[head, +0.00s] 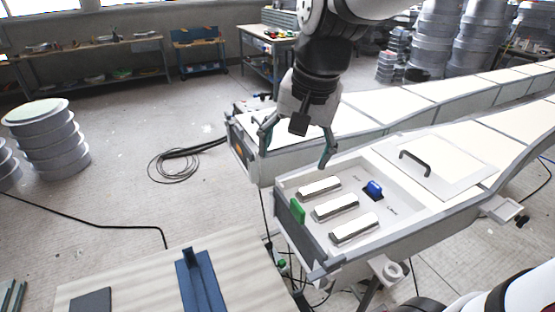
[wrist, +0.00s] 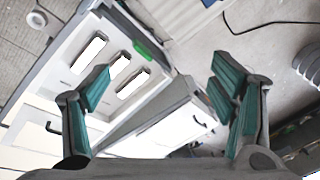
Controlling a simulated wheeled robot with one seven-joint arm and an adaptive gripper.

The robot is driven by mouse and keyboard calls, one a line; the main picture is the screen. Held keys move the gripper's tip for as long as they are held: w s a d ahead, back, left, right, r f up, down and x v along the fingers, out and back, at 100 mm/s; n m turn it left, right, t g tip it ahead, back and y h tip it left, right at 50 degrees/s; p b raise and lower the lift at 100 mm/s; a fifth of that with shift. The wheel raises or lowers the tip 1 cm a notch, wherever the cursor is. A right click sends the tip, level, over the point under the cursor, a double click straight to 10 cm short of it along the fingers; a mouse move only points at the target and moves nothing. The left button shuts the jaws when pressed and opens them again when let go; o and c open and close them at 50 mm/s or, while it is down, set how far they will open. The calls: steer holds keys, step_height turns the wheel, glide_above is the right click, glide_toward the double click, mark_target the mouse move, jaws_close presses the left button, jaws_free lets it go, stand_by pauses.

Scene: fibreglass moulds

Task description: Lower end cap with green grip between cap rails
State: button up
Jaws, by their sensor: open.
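The green grip (head: 297,211) stands at the left end of the near mould, just inside its dark grey end panel (head: 300,236). It also shows in the wrist view (wrist: 148,50), at the mould's end edge. I cannot tell the cap's body from the end panel, and the cap rails are not clear. My gripper (head: 296,146) is open and empty, fingers pointing down, apart from the green grip and above it in the head view. In the wrist view the gap between its fingers (wrist: 160,82) is empty.
The near mould (head: 437,228) holds three pale bars (head: 335,207), a blue-handled piece (head: 374,187) and a plate with a black handle (head: 415,160). A second long mould (head: 408,97) runs behind. A table with a blue stand (head: 200,283) is at front left. Cables lie on the floor.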

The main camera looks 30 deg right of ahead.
steer(key=s+a+r+n+t, duration=0.2)
steer(key=s+a+n, duration=0.2)
steer(key=s+n, duration=0.4)
steer(key=s, duration=0.2)
steer(key=shift+s+r+t, duration=0.15)
steer(key=shift+s+t, duration=0.15)
stand_by(0.4)
